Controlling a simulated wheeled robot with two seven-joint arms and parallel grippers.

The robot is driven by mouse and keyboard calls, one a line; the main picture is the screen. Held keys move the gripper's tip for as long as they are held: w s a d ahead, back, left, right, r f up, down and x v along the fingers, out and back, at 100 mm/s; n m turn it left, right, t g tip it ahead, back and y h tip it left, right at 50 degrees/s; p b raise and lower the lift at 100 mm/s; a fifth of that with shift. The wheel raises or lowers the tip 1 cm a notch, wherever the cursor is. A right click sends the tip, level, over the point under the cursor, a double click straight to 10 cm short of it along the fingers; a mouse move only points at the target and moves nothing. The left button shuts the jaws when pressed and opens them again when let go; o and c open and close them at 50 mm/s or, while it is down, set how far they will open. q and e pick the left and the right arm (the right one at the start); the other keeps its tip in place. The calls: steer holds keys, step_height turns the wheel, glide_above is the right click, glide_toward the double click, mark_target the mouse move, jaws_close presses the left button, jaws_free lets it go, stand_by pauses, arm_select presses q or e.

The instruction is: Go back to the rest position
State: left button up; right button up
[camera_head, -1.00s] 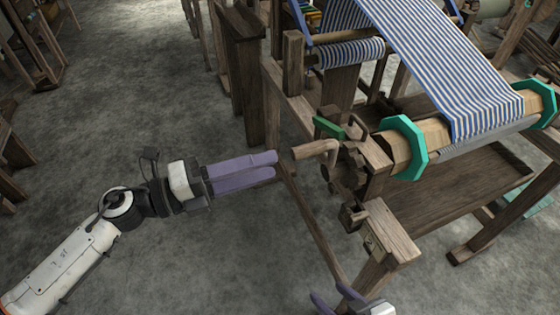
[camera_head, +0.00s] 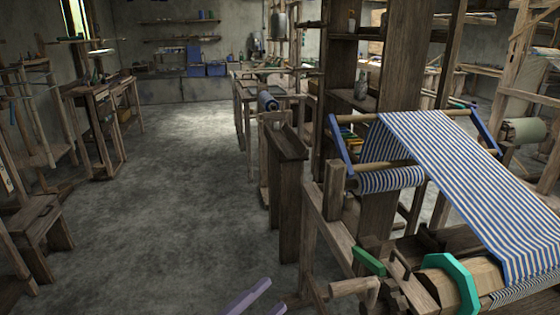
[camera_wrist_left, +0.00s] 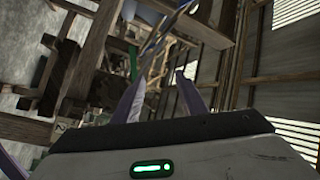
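The wooden handloom (camera_head: 310,232) fills the right side of the head view, with blue-and-white striped cloth (camera_head: 445,165) stretched over it. My left gripper (camera_head: 270,293) shows only as two purple fingertips at the bottom edge of the head view, left of the loom's front. In the left wrist view, its two fingers (camera_wrist_left: 160,90) stand apart with nothing visible between them. The gripper is open and empty. My right gripper is not seen in the head view.
A teal octagonal wheel (camera_head: 455,282) and a wooden crank handle (camera_head: 352,287) are at the loom's near end, right of my left gripper. Grey floor (camera_head: 170,200) lies clear to the left. A wooden bench (camera_head: 38,228) stands at the far left.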

arm_select(q)
steer(key=s+a+f+n+g+y, duration=0.1)
steer(key=s+a+f+n+y, duration=0.2)
steer(key=a+f+n+y, duration=0.35)
steer(key=s+a+f+n+y, duration=0.3)
steer(key=s+f+n, duration=0.1)
steer(key=f+n, duration=0.4)
steer(key=s+a+f+n+g+y, duration=0.1)
steer(key=s+a+f+n+g, duration=0.2)
steer(key=s+f, duration=0.7)
steer(key=shift+s+a+f+n+g+y, duration=0.15)
steer(key=shift+s+f+n+g+y, duration=0.25)
steer(key=shift+s+g, duration=0.5)
steer(key=shift+c, duration=0.3)
